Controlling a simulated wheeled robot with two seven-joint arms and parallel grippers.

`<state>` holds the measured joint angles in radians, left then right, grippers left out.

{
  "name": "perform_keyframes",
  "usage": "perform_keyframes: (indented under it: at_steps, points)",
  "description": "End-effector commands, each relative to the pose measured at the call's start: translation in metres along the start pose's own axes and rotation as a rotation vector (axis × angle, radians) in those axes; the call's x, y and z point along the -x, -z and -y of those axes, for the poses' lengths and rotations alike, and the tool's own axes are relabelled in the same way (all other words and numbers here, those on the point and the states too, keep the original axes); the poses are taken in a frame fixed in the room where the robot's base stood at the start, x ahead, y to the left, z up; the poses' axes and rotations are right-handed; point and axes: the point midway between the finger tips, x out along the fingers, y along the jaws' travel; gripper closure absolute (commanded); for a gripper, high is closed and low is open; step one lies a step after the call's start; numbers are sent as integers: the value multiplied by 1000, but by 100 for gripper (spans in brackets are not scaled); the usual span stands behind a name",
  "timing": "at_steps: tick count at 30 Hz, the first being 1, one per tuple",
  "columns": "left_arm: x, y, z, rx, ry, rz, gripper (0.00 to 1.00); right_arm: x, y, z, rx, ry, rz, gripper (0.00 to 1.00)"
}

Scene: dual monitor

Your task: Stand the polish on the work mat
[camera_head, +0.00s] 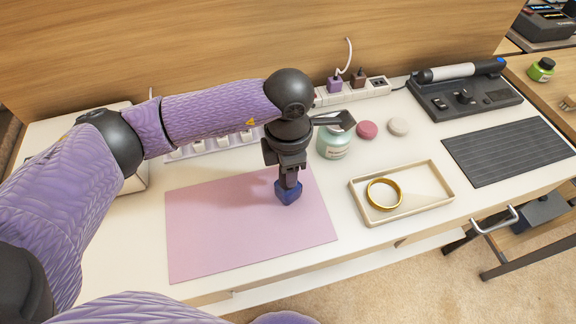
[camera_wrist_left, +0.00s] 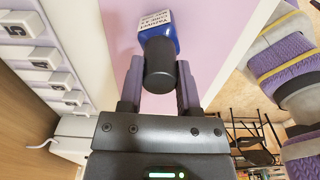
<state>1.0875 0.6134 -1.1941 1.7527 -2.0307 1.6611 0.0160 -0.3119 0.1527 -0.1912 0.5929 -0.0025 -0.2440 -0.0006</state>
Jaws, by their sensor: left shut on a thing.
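The polish is a small bottle with a blue body (camera_head: 288,193) and a black cap. My left gripper (camera_head: 288,178) is shut on its cap and holds it upright over the right part of the pink work mat (camera_head: 230,225). I cannot tell whether the bottle's base touches the mat. In the left wrist view the polish (camera_wrist_left: 158,62) shows its black cap between the two fingers of my left gripper (camera_wrist_left: 160,80), with a white label on the blue body. My right gripper is not in view.
A teal jar (camera_head: 333,143) stands behind the mat, near my left wrist. A tray (camera_head: 430,203) with a gold ring (camera_head: 384,194) lies to the right. A dark ribbed mat (camera_head: 510,152) and a tool station (camera_head: 465,95) are further right. The mat's left part is clear.

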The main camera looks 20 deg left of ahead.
Motion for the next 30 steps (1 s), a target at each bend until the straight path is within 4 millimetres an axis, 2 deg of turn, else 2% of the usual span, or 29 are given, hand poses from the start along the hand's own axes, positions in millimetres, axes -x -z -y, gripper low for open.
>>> perform_keyframes:
  at_steps: [5,6,10,17,20,30]
  points:
    - [-4,0,0,0,0,0,100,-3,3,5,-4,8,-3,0]
    - [-2,0,0,0,0,0,49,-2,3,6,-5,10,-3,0]
    - [-2,0,0,0,0,0,22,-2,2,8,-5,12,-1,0]
    - [-2,0,0,0,0,0,22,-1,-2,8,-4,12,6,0]
    - [6,0,0,0,-1,1,22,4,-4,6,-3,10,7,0]
    - [97,0,0,-1,-4,3,22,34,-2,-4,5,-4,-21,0]
